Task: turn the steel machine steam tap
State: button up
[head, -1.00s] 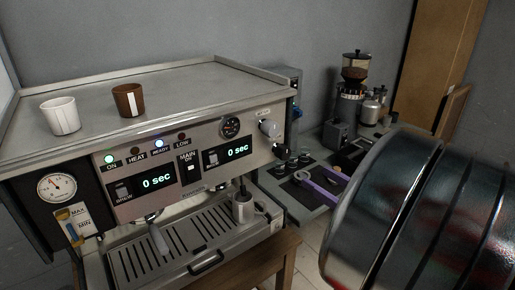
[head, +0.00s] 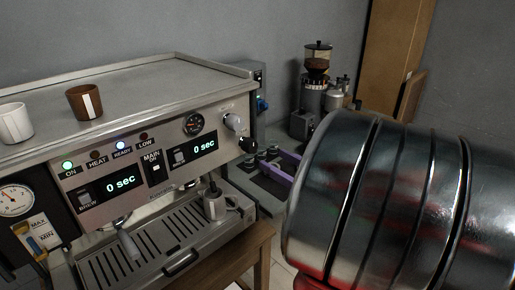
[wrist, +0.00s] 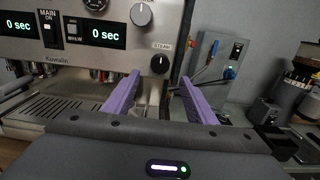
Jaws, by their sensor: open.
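The steel espresso machine (head: 150,105) stands at left in the head view, its displays lit. On its right front are a silver-grey knob (head: 233,122) and, lower, a black knob (head: 248,144). In the wrist view the black knob (wrist: 160,64) sits below a STEAM label, with the grey knob (wrist: 141,14) above it. My gripper (wrist: 159,78) has two purple fingers, open and empty, one to each side below the black knob; I cannot tell the gap in depth. In the head view a purple finger (head: 280,172) shows partly; my arm hides the rest.
A white cup (head: 14,122) and a brown cup (head: 84,102) stand on the machine top. A metal jug (head: 215,205) stands on the drip tray. A coffee grinder (head: 316,75) is behind, right of the machine. A panel with blue-handled parts (wrist: 215,65) is right of the knobs.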

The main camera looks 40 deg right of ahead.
aim_at(254, 148)
jog(key=shift+w+a, duration=0.15)
jog(key=shift+w, duration=4.6)
jog(key=shift+c, duration=0.4)
jog(key=c, duration=0.9)
jog(key=shift+d, duration=0.4)
jog(key=shift+c, duration=0.2)
jog(key=shift+a, duration=0.2)
